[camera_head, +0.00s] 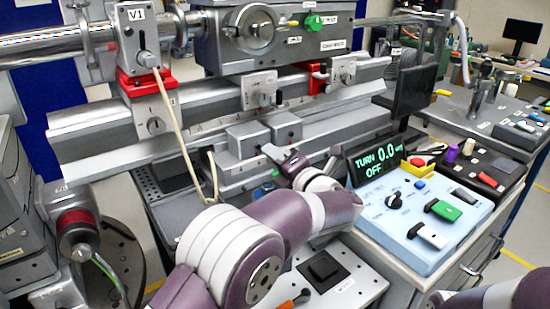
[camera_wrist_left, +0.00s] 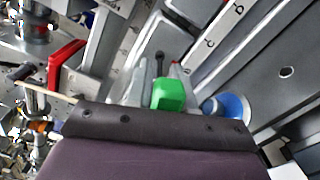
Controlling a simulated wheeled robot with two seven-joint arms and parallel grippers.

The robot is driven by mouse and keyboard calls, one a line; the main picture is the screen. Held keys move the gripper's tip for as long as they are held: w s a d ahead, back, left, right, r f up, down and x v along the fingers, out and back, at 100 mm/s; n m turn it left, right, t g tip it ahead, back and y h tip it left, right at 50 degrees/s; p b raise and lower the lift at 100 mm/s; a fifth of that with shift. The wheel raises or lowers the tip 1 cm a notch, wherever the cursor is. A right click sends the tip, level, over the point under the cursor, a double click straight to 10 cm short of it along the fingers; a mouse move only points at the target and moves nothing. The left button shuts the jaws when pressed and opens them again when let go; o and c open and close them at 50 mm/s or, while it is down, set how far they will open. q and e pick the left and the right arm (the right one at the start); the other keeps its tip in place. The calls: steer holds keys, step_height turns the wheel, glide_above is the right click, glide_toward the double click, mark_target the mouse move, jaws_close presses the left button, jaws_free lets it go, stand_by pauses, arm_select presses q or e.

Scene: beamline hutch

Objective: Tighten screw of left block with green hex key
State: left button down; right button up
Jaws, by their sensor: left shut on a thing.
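My left gripper (camera_head: 272,152) reaches in front of the rail, close to two small grey blocks. The left block (camera_head: 248,138) is a grey box beside the right one (camera_head: 285,127). In the left wrist view, the green hex key (camera_wrist_left: 168,94) shows as a green handle between the fingers, with a dark shaft pointing away toward a grey block face. The gripper is shut on it. I cannot tell whether the key's tip is in the screw. The key is hidden in the head view. My right gripper is not in view; only part of that arm shows at bottom right.
A display (camera_head: 377,160) reads "TURN 0.0 OFF". A light blue panel (camera_head: 400,235) with a knob and several coloured pieces stands to the right. A grey rail (camera_head: 210,110) with clamps runs behind the blocks. A cable hangs left of my gripper. A black square pad (camera_head: 322,268) lies in front.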

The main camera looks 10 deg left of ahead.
arm_select(q)
steer(key=shift+w+a, duration=0.35)
stand_by(0.3)
steer(key=m+p, duration=0.1)
steer(key=p, duration=0.1)
steer(key=m+p, duration=0.2)
steer(key=p, duration=0.1)
steer(key=shift+r, duration=0.3)
steer(key=shift+f+m, duration=0.1)
steer(key=shift+m, duration=0.3)
steer(key=shift+f, duration=0.25)
